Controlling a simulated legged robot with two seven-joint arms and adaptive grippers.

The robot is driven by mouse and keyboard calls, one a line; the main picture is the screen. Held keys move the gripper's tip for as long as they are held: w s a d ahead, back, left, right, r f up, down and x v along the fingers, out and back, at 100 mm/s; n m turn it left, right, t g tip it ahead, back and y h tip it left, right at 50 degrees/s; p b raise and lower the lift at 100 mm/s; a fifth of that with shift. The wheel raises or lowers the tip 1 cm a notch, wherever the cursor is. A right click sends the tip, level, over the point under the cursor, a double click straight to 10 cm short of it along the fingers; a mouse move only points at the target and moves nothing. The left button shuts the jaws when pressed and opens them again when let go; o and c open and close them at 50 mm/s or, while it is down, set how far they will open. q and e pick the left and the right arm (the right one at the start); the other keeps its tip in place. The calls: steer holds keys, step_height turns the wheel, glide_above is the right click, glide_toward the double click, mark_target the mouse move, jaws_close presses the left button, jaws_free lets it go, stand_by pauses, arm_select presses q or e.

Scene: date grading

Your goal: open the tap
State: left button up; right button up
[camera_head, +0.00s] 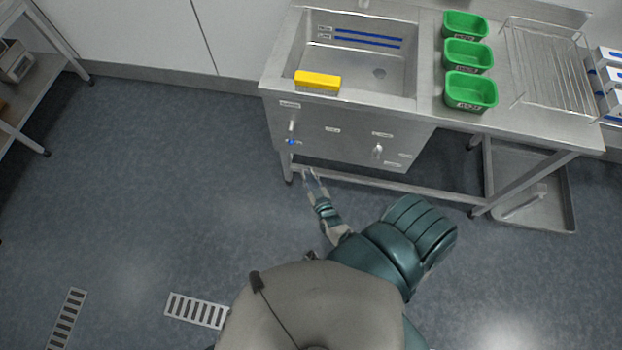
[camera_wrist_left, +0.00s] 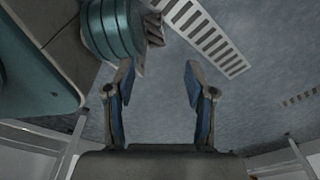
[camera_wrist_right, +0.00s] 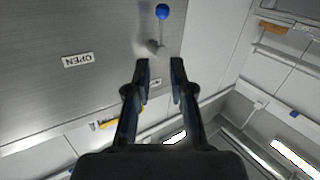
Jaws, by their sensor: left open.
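The tap is a small metal lever with a blue ball tip on the front panel of the sink unit. Its blue tip (camera_head: 291,141) shows at the panel's left side in the head view. In the right wrist view the blue ball (camera_wrist_right: 162,11) is at the top, ahead of my right gripper (camera_wrist_right: 160,68). That gripper is partly open, empty and apart from the tap. In the head view my right gripper (camera_head: 310,176) is just below and in front of the tap. My left gripper (camera_wrist_left: 158,78) is open and empty above the floor.
An "OPEN" label (camera_wrist_right: 77,60) is on the panel. A second metal knob (camera_head: 377,151) is farther right on it. The sink (camera_head: 358,25) has a yellow block (camera_head: 317,80) on its front rim. Green tubs (camera_head: 470,91) and a wire rack (camera_head: 545,62) stand to the right.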

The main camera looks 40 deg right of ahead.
arm_select(q)
steer(key=shift+s+a+f, duration=0.15)
steer(key=shift+s+f, duration=0.1)
steer(key=shift+s, duration=0.4)
arm_select(e)
steer(key=shift+v, duration=0.85)
arm_select(q)
steer(key=shift+r+p, duration=0.15)
steer(key=shift+p, duration=0.15)
steer(key=shift+w, duration=0.1)
arm_select(e)
steer(key=v, duration=1.2)
